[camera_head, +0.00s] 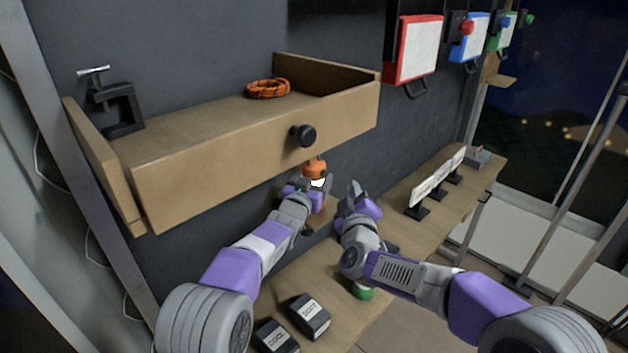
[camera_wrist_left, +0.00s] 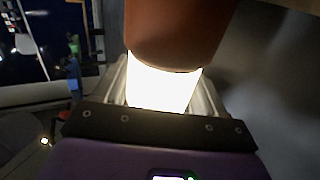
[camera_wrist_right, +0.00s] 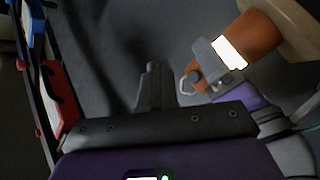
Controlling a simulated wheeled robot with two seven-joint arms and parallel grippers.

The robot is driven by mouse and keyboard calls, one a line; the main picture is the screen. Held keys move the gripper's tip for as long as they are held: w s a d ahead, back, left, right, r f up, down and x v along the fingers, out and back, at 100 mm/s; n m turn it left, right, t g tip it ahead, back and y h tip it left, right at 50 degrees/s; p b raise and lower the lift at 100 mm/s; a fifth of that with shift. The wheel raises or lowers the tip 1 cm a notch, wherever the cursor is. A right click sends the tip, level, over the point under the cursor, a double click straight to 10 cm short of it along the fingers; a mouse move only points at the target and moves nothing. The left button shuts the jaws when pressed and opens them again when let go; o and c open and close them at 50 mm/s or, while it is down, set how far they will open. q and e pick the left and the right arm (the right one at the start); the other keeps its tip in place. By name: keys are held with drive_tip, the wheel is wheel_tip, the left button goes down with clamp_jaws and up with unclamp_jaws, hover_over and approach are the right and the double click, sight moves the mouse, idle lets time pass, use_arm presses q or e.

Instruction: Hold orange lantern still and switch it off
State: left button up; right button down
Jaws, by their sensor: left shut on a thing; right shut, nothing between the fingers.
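The orange lantern (camera_head: 315,168) is below the wooden drawer, with its orange top and glowing white band showing in the head view. The lit band (camera_wrist_left: 165,88) and orange body fill the middle of the left wrist view. My left gripper (camera_head: 318,188) is shut on the lantern around the lit part. My right gripper (camera_head: 356,192) is shut and empty, just right of the lantern and apart from it. In the right wrist view the lantern (camera_wrist_right: 247,38) is tilted, lit, and has a small metal ring (camera_wrist_right: 190,82) near its end. The switch cannot be made out clearly.
The open wooden drawer (camera_head: 250,145) with a black knob juts out above the grippers, holding a coiled orange cord (camera_head: 268,89). A black clamp (camera_head: 118,105) is at its left. Below, a wooden bench (camera_head: 400,235) carries small stands and two dark boxes (camera_head: 310,316).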

sight(324, 174)
idle(0.5)
drive_tip(key=s+d, duration=0.2)
drive_tip(key=s, duration=0.1)
drive_tip(key=shift+s+d, duration=0.15)
drive_tip(key=shift+d, duration=0.05)
drive_tip(key=w+a, duration=0.6)
drive_tip(key=shift+w+a, duration=0.15)
idle(0.4)
drive_tip(key=shift+w+a, duration=0.1)
idle(1.9)
drive_tip(key=shift+w+a, duration=0.2)
drive_tip(key=shift+w+a+f, duration=0.1)
drive_tip(key=shift+w+a, duration=0.2)
drive_tip(key=shift+w, duration=0.25)
idle(1.0)
